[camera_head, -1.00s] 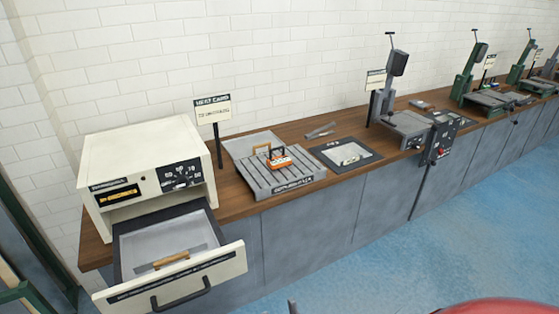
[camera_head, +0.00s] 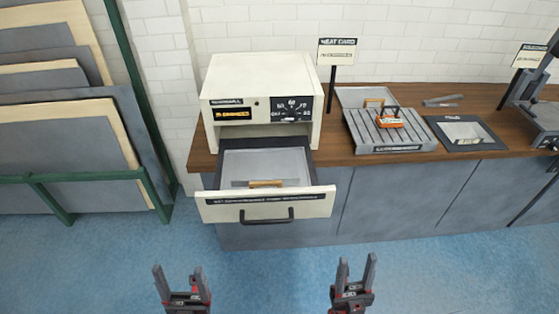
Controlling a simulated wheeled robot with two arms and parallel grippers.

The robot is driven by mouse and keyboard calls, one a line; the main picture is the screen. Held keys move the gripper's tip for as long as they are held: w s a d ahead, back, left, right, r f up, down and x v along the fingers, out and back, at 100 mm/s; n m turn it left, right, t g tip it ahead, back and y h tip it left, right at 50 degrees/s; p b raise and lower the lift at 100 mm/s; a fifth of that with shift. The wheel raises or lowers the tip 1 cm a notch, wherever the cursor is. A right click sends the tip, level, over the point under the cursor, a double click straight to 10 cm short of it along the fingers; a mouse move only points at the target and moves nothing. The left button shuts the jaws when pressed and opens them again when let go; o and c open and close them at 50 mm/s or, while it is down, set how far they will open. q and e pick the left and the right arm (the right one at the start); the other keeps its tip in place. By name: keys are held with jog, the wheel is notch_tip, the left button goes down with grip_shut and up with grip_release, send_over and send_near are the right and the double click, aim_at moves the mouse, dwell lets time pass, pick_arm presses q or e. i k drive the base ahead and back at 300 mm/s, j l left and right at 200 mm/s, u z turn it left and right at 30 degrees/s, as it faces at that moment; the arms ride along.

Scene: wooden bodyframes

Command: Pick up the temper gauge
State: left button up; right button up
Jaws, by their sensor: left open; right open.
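I cannot tell for sure which object is the temper gauge. An orange object with a wooden handle (camera_head: 390,120) sits on a grey slotted tray (camera_head: 410,143) on the bench. A wooden-handled item (camera_head: 265,183) lies in the open drawer (camera_head: 220,212) of a white cabinet (camera_head: 232,85) with a dial. A small grey metal tool (camera_head: 445,102) lies on the bench behind a dark-framed plate (camera_head: 485,146). My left gripper (camera_head: 180,272) and my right gripper (camera_head: 356,262) are open and empty at the bottom, over the floor, well apart from the bench.
The wooden bench (camera_head: 345,125) runs along the white brick wall. A green rack with boards (camera_head: 70,140) is at the left. A grey machine (camera_head: 545,110) stands at the right. Blue floor (camera_head: 440,275) is clear before the bench.

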aim_at(383, 121)
jog(key=i+l+u, duration=0.15)
jog(key=l, duration=0.4)
jog(key=i+l+u, duration=0.2)
jog(key=l, duration=0.4)
jog(key=l+u, duration=0.15)
jog(key=l, duration=0.45)
jog(key=i+l+u, duration=0.2)
jog(key=l, duration=0.4)
jog(key=k, duration=0.1)
